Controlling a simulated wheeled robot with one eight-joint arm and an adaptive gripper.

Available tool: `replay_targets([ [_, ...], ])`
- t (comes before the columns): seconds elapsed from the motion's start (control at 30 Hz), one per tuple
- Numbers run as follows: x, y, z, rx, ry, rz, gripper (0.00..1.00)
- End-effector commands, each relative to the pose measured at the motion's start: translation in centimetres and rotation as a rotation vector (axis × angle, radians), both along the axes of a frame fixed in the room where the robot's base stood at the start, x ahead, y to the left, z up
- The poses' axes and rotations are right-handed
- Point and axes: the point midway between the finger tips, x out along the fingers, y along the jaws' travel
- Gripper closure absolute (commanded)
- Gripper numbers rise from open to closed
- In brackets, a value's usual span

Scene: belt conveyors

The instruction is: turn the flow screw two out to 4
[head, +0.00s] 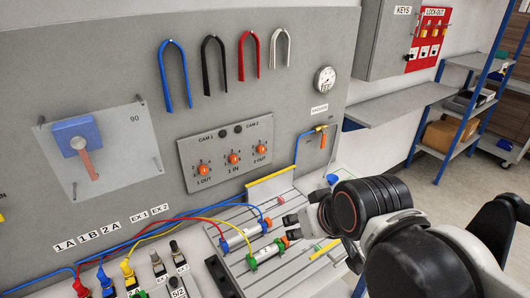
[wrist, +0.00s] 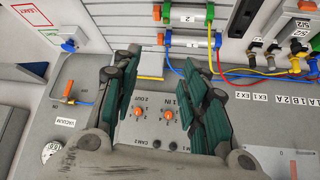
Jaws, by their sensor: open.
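The 2 OUT flow screw is an orange knob (head: 262,149) at the right end of a grey panel (head: 225,155) on the upright board. In the wrist view the 2 OUT knob (wrist: 138,113) shows between my fingers, nearer the left one. The 1 IN knob (head: 233,158) sits beside it and also shows in the wrist view (wrist: 167,115). The 1 OUT knob (head: 203,169) is hidden in the wrist view. My gripper (head: 291,227) is open and empty, in front of the board and apart from the knobs. Its green-padded fingers (wrist: 161,58) spread wide. The knob's exact setting is too small to read.
Two cylinders with coloured ends, one blue-ended (head: 245,235) and one green-ended (head: 268,252), lie below the panel with hoses. A gauge (head: 325,79) and an orange vacuum valve (head: 323,140) are to the right. A blue switch with an orange handle (head: 78,141) is at left.

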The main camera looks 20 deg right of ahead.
Motion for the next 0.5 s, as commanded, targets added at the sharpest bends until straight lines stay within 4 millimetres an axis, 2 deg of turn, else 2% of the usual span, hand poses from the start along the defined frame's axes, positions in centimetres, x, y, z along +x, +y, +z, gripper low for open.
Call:
replay_targets([
  [0.27, 2.8, 0.7, 0.7, 0.007, -0.048, 0.065, 0.60],
  [0.5, 6.8, 1.4, 1.7, 0.007, -0.130, 0.149, 0.60],
])
